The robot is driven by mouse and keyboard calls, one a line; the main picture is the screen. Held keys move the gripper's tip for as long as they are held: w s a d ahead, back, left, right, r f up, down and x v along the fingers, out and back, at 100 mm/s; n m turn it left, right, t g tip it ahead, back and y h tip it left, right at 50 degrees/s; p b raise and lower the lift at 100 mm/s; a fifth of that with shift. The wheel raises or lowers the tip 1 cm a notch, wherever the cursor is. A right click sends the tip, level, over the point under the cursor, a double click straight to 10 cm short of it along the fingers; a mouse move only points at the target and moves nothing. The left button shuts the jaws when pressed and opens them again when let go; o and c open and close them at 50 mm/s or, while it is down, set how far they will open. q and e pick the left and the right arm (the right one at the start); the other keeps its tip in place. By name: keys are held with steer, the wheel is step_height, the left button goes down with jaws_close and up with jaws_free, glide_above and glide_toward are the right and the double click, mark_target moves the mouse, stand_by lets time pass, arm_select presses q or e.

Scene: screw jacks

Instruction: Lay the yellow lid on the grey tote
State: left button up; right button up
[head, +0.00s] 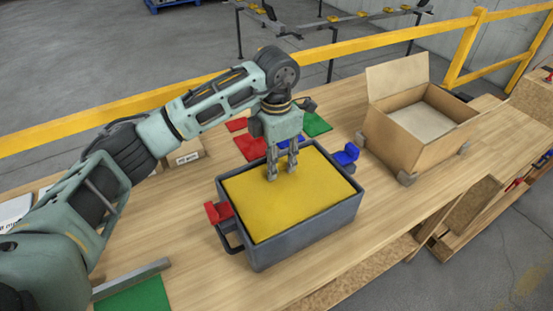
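The yellow lid (308,201) lies flat across the top of the grey tote (315,234), inside its dark rim. The tote stands on the wooden table, with a dark handle on its left side. My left gripper (281,173) points straight down over the back part of the lid, left of its middle. Its two fingers are apart, and I see nothing between them. The fingertips are at or just above the lid; I cannot tell whether they touch. My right gripper is not in view.
A red block (219,212) is by the tote's left side and a blue block (346,155) by its back right corner. An open cardboard box (407,133) stands at the right. Red and green mats (316,124) lie behind. A yellow rail (400,38) runs along the back.

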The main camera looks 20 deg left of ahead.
arm_select(q)
steer(key=shift+r, duration=0.25)
step_height(320, 180, up, 12)
steer(key=b, duration=0.2)
steer(key=shift+f+b, duration=0.2)
steer(key=shift+b, duration=0.2)
